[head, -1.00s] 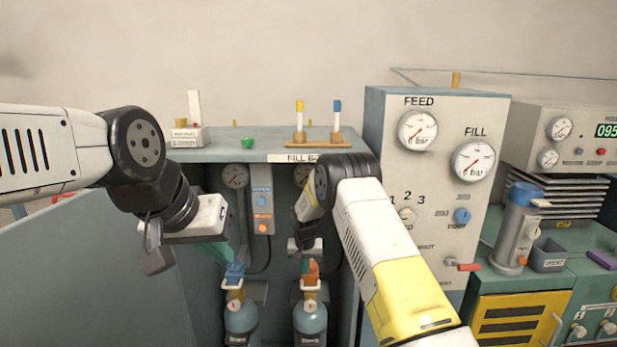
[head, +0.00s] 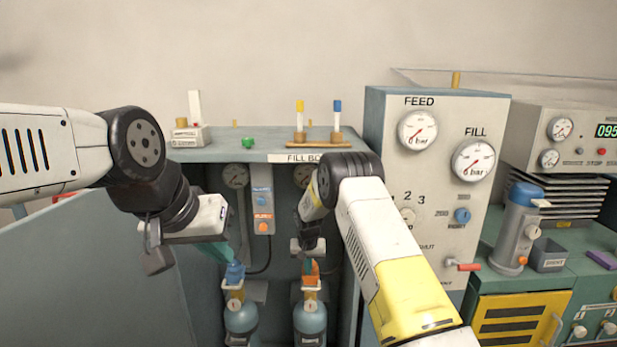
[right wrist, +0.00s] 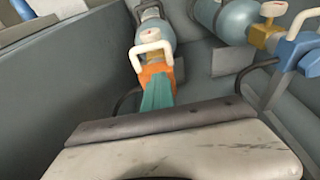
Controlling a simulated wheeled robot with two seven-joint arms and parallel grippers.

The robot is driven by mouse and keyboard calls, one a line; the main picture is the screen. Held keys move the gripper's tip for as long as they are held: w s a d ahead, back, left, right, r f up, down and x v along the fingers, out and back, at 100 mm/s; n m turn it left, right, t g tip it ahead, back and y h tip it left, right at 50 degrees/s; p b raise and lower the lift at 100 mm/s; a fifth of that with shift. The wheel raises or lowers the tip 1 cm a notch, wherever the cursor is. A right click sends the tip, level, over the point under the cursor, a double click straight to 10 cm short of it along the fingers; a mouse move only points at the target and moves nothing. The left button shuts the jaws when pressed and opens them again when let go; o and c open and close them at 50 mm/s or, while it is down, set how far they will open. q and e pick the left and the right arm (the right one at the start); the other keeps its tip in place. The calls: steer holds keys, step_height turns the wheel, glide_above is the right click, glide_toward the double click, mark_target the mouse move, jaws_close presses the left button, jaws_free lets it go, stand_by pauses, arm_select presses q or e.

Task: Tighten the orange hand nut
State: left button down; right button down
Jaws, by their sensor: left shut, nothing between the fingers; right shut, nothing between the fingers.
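The orange hand nut (head: 313,268) sits on top of the right cylinder (head: 310,318) in the fill bay. It also shows in the right wrist view (right wrist: 150,70), under a white looped handle. My right gripper (head: 305,267) is shut and empty; its teal fingertips (right wrist: 158,94) overlap the nut's near side in the right wrist view. I cannot tell whether they touch it. A blue hand nut (head: 235,272) sits on the left cylinder (head: 240,317). My left gripper (head: 225,252) is shut and empty, just above and left of the blue nut.
The fill bay's side walls are close to both grippers. A gauge panel (head: 427,170) marked FEED and FILL stands to the right. A wooden rack (head: 318,143) and a green piece (head: 248,143) are on the bay's top.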

steer(key=shift+w+d+r, duration=0.1)
steer(key=shift+w+d, duration=0.05)
steer(key=shift+d, duration=0.9)
steer(key=shift+w+d, duration=0.1)
steer(key=shift+d, duration=0.2)
steer(key=shift+w+d, duration=0.1)
steer(key=shift+s+d, duration=0.1)
steer(key=shift+s, duration=0.25)
steer(key=v, duration=0.4)
steer(key=w+v, duration=0.1)
steer(key=shift+s+r, duration=0.1)
steer(key=shift+r, duration=0.4)
